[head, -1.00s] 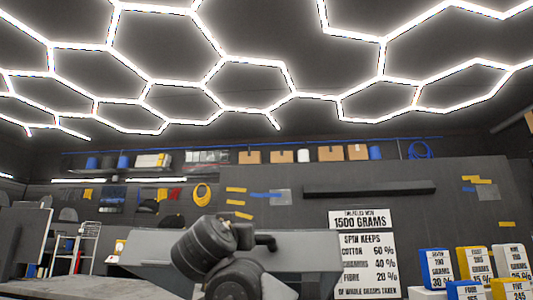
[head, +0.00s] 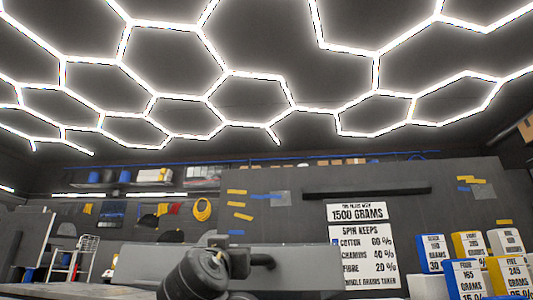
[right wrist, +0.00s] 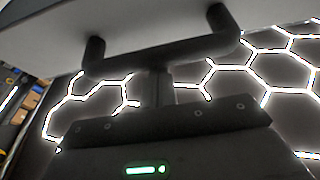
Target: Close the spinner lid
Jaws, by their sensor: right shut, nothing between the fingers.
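The spinner lid is a light grey panel (head: 305,262) low in the middle of the head view, raised above the bench. A dark bar handle (head: 263,260) shows on it, partly hidden by my dark arm. The right wrist view shows the lid's pale surface (right wrist: 150,22) across the top and the handle (right wrist: 170,58) on two posts. My right gripper (right wrist: 160,82) is shut and empty, its fingers at the handle's bar; whether they touch it I cannot tell. The spinner's body is out of view. My left gripper is not in view.
A sign (head: 362,245) on the back wall reads 1500 grams and spin keeps. Blue, yellow and white weight blocks (head: 468,278) stand at lower right. A white cart (head: 85,255) stands at left. A bench edge (head: 30,290) shows at lower left.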

